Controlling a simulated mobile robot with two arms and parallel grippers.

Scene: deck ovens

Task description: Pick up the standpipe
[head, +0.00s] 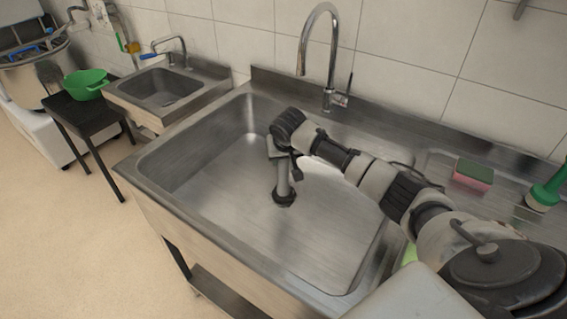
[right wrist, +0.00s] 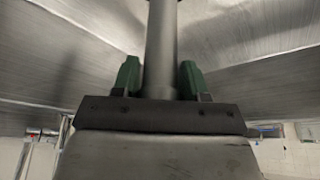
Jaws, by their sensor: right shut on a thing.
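The standpipe (head: 283,182) is a grey upright tube with a dark ring around its lower end, inside the large steel sink (head: 190,170). In the head view I cannot tell whether its lower end sits in the drain or is slightly raised. My right gripper (head: 281,158) reaches into the sink from the right and is shut on the upper part of the tube. In the right wrist view the standpipe (right wrist: 162,45) passes between the two green fingertips of my right gripper (right wrist: 160,80). The wrist and gripper hide the top of the tube. My left gripper is not in view.
A curved faucet (head: 318,50) stands behind the sink. A sponge (head: 473,175) and a green-and-white item (head: 547,190) lie on the drainboard at right. A small sink (head: 165,88) and a green bowl (head: 86,83) are at left. The basin around the pipe is clear.

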